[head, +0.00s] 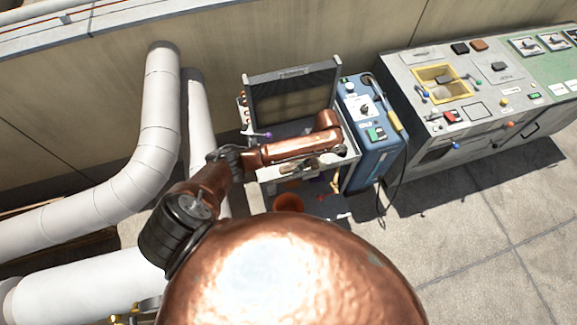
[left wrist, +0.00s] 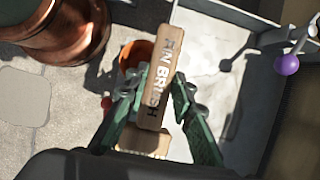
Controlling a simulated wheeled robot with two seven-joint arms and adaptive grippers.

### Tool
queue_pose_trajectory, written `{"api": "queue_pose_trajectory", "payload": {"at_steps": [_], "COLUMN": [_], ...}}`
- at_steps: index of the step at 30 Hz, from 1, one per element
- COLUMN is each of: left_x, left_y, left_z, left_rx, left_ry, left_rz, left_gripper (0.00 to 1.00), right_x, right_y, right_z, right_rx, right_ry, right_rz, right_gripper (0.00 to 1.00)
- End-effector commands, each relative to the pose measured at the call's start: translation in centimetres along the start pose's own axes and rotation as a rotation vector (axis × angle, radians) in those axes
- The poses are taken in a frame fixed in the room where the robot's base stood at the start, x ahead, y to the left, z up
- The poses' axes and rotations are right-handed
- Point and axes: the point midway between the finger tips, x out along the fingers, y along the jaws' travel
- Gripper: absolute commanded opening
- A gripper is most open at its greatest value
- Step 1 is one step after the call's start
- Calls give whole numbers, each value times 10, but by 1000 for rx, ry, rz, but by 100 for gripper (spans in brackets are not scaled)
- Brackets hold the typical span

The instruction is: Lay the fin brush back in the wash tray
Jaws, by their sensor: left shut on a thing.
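The fin brush (left wrist: 160,85) is a wooden block with dark lettering, held between the green fingers of my left gripper (left wrist: 153,98) in the left wrist view. In the head view my left gripper (head: 316,164) is small and partly hidden by my copper arm, and the tan brush (head: 298,166) shows beside it. The pale grey wash tray (left wrist: 208,42) has a raised wall and lies below and beside the brush in the left wrist view. I cannot tell whether the brush touches it. My right gripper is not in view.
A blue machine (head: 364,130) stands right of the tray's stand. A dark framed panel (head: 292,98) rises behind it. A reddish-orange round container (head: 288,203) is in front, low down. White pipes (head: 150,130) run at left. A control bench (head: 460,105) stands at right.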

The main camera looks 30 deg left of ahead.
Motion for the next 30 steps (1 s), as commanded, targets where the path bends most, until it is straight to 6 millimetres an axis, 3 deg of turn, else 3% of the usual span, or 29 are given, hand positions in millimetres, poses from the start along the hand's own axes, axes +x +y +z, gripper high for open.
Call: {"api": "queue_pose_trajectory", "payload": {"at_steps": [3, 9, 17, 24, 30], "left_x": [26, 51, 65, 95, 95], "left_y": [-20, -42, -53, -54, -54], "left_z": [-1, -3, -4, -16, -16], "left_rx": [-2, -1, -1, 0, 0], "left_ry": [-2, -1, -1, 0, 2], "left_rz": [3, -1, 0, 0, -1], "left_gripper": [1, 1, 1, 1, 1], "right_x": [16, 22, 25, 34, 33], "right_y": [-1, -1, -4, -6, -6], "right_z": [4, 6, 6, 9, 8], "right_rx": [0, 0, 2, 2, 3], "right_ry": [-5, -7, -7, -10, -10], "right_rz": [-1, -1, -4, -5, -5], "right_gripper": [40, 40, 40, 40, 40]}}
